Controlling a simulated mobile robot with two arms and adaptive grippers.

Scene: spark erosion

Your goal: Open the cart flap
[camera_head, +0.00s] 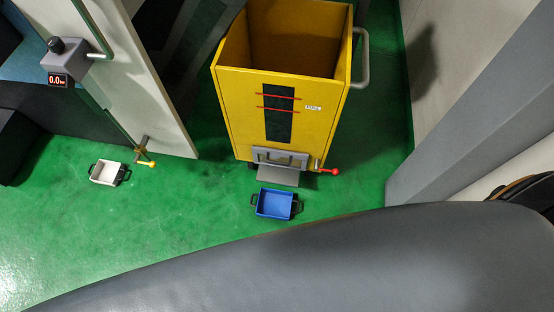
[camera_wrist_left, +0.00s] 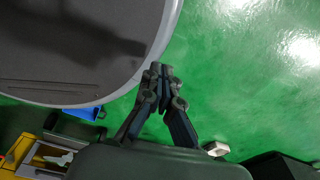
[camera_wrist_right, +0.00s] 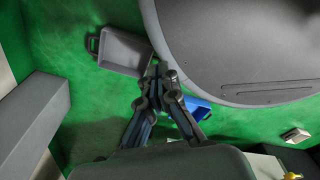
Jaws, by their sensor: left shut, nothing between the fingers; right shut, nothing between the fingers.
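The yellow cart (camera_head: 255,125) stands upright in the middle of the head view, open at the top. Low on its front is a grey flap (camera_head: 262,155) with a handle-like frame, above a grey sloping plate (camera_head: 278,177). A lever with a red ball (camera_head: 335,171) sticks out to the right of the flap. Part of the cart shows in the left wrist view (camera_wrist_left: 17,152). My left gripper (camera_wrist_left: 160,72) and my right gripper (camera_wrist_right: 158,72) are shut, empty and apart from the cart. Neither shows in the head view.
A blue tray (camera_head: 275,203) lies on the floor before the flap. A white tray (camera_head: 105,173) lies left, near a yellow-knobbed valve (camera_head: 150,163). A grey tray (camera_wrist_right: 122,52) shows in the right wrist view. A grey post (camera_head: 470,110) stands right. Green floor is clear between the trays.

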